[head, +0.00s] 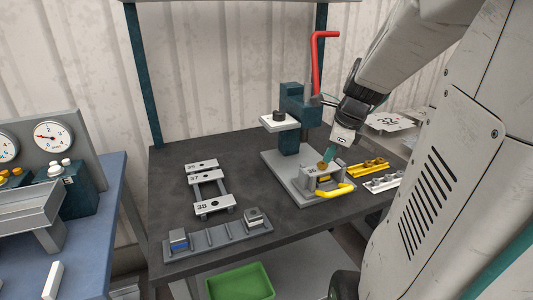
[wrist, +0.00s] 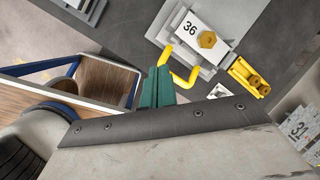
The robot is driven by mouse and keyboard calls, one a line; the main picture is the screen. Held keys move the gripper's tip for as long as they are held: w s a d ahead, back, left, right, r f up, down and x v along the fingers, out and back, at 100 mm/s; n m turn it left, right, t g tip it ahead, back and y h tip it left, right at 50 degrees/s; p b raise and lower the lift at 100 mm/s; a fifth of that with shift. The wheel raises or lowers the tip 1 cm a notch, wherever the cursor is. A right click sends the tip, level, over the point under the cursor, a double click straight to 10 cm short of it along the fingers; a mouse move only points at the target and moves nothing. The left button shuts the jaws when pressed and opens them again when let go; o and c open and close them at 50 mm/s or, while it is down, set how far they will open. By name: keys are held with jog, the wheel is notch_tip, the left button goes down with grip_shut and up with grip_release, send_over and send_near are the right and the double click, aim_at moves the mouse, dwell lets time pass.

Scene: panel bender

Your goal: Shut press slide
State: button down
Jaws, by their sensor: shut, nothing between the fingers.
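The press (head: 292,118) stands on the dark bench, with a teal column, a red lever (head: 320,62) and a grey base plate. Its slide (head: 312,182) sits at the front of the base, with a yellow U-shaped handle (head: 335,191) facing the front. In the wrist view the slide (wrist: 182,30) carries the label 36 and a brass hex bolt, and the yellow handle (wrist: 184,80) shows beside my fingers. My gripper (head: 328,158) has teal fingers, shut and empty. Its fingertips (wrist: 160,70) are close to the handle's left end; I cannot tell whether they touch.
Yellow and grey parts (head: 370,168) lie right of the press. A rack with plates numbered 35, 37 and 38 (head: 208,180) and a grey rail with blocks (head: 215,236) are to the left. A green bin (head: 240,282) is below the bench front. Another blue bench stands far left.

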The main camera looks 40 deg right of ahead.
jog(key=s+d+f+m+h, duration=0.1)
jog(key=s+d+f+m, duration=0.2)
jog(key=d+m, duration=0.7)
jog(key=x, duration=0.3)
jog(key=d+x, duration=0.1)
jog(key=x, duration=0.6)
jog(key=shift+w+d, duration=0.2)
jog(key=shift+d, duration=0.15)
jog(key=w+d, duration=0.1)
jog(key=w, duration=0.3)
jog(key=w+d, duration=0.1)
jog(key=w, duration=0.3)
jog(key=w+d, duration=0.1)
jog(key=w, duration=0.4)
jog(key=shift+w+d+r, duration=0.1)
jog(key=shift+w+d, duration=0.05)
jog(key=shift+w, duration=0.05)
